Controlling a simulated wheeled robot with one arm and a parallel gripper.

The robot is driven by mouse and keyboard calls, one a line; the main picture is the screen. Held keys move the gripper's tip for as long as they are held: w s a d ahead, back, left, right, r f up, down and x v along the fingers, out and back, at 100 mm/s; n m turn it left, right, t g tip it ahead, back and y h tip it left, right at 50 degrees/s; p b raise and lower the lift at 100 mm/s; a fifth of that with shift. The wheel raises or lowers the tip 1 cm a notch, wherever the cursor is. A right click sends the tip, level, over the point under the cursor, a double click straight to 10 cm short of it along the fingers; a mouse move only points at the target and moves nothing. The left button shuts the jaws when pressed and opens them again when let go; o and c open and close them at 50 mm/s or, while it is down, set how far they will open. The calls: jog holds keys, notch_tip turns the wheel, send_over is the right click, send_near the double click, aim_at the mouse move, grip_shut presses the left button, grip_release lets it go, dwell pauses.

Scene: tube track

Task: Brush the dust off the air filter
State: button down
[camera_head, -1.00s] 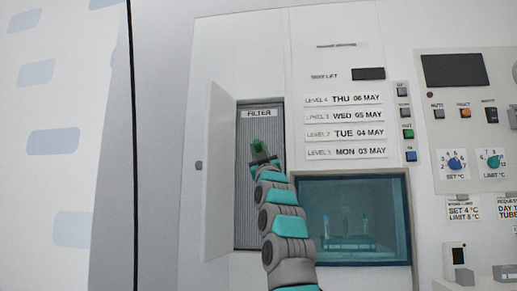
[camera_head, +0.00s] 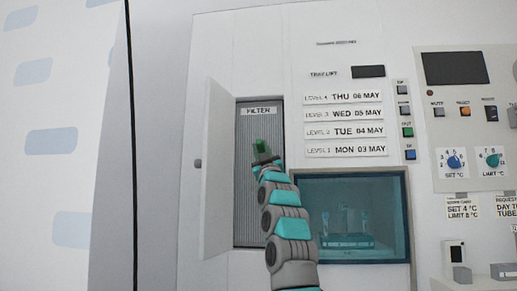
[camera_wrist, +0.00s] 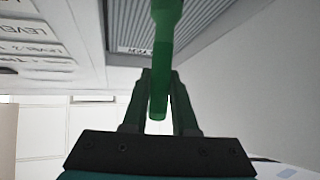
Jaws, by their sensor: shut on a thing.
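The air filter (camera_head: 247,190) is a grey ribbed panel labelled FILTER, set in a tall recess behind an open white door (camera_head: 217,170). It also shows at the top of the wrist view (camera_wrist: 190,22). My gripper (camera_head: 262,158) is in front of the filter's upper half. In the wrist view my gripper (camera_wrist: 158,115) is shut on a green handle (camera_wrist: 164,45), which I take to be the brush. The brush's far end runs out of the wrist view, so its bristles and any contact with the filter are hidden. I cannot make out dust on the filter.
The open door stands left of the recess. Level labels (camera_head: 344,115) and several buttons (camera_head: 407,132) are to the right. A teal-framed window (camera_head: 350,215) with a rack behind it is at lower right. A control panel with dials (camera_head: 454,161) is farther right.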

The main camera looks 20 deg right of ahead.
jog(key=shift+s+d+f+h, duration=0.3)
jog(key=shift+s+d, duration=0.05)
jog(key=shift+d, duration=0.2)
jog(key=shift+d, duration=0.1)
jog(key=shift+s+d+f, duration=0.45)
jog(key=shift+d, duration=0.15)
jog(key=shift+a, duration=0.1)
jog(key=shift+w+a+b, duration=0.25)
jog(key=shift+w+a, duration=0.3)
jog(key=shift+a, duration=0.2)
jog(key=shift+w+a+b, duration=0.2)
jog(key=shift+w+a, duration=0.3)
jog(key=shift+a, duration=0.2)
jog(key=shift+r, duration=0.1)
jog(key=shift+s, duration=0.1)
